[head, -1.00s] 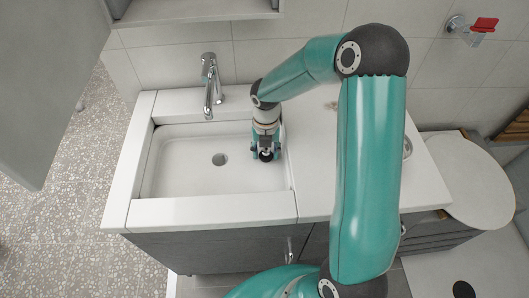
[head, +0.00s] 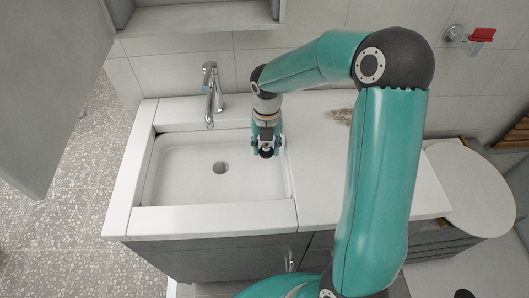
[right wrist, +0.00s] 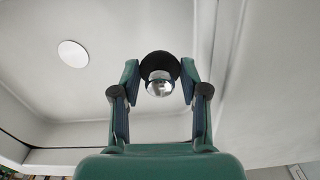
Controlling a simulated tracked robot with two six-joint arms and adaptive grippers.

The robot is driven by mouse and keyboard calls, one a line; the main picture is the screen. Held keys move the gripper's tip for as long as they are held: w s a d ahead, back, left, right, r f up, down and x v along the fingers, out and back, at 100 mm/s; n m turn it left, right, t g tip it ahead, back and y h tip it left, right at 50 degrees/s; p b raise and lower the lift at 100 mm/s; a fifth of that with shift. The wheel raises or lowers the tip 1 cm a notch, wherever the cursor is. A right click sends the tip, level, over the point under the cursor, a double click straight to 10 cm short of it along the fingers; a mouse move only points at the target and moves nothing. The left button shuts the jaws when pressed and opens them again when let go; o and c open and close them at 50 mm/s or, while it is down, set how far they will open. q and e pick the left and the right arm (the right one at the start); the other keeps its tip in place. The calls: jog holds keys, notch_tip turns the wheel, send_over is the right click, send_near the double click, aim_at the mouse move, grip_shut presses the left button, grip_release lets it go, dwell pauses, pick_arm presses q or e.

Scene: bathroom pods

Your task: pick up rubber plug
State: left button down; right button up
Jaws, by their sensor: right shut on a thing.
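The rubber plug is a black disc with a shiny chrome knob (right wrist: 159,82), seen in the right wrist view between my fingers. My right gripper (right wrist: 159,88) is shut on it. In the head view my right gripper (head: 266,148) points down over the right side of the white sink basin (head: 180,180), with the dark plug (head: 266,153) at its tips. I cannot tell the exact height of the plug above the basin floor. My left gripper is not in view.
A dark drain hole (head: 221,167) lies in the basin, left of my gripper. A chrome faucet (head: 210,95) stands at the back. A toilet (head: 475,185) stands farther right.

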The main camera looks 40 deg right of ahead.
aim_at(266, 145)
notch_tip(266, 145, up, 14)
jog(key=p, duration=0.1)
